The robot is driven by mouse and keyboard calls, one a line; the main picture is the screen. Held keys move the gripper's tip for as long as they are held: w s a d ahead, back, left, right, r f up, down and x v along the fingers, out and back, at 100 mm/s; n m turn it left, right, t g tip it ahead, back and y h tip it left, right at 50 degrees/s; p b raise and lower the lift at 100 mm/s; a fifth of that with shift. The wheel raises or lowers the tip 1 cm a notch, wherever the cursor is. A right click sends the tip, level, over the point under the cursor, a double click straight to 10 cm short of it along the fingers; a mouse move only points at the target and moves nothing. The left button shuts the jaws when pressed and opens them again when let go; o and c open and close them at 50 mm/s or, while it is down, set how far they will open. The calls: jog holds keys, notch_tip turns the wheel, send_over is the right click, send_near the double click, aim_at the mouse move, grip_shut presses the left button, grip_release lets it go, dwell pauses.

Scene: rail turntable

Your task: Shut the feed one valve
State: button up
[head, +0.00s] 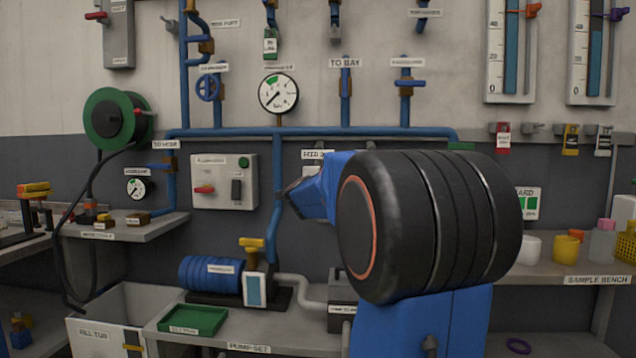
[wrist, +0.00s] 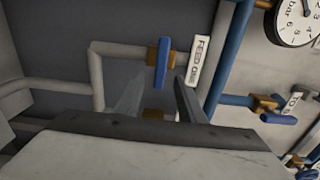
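In the wrist view the "FEED ONE" label (wrist: 199,62) is a white plate beside a blue lever handle (wrist: 162,64) on a brown valve body (wrist: 151,55). The lever runs up and down in this picture, across the grey pipe (wrist: 120,50). My gripper (wrist: 159,78) is open, with one finger on each side of the lever's lower end in the picture. No contact shows, and I cannot tell how far in front of the lever the fingertips are. In the head view my arm hides the gripper and the valve.
In the wrist view a blue pipe (wrist: 217,75) runs right of the label. Another blue lever (wrist: 279,119) and a gauge (wrist: 293,22) are further right. In the head view a blue pump (head: 211,273) and a green tray (head: 193,319) stand on the lower bench.

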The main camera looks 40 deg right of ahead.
jog(key=v, duration=0.9)
jog(key=shift+s+a, duration=0.15)
jog(key=shift+s, duration=0.05)
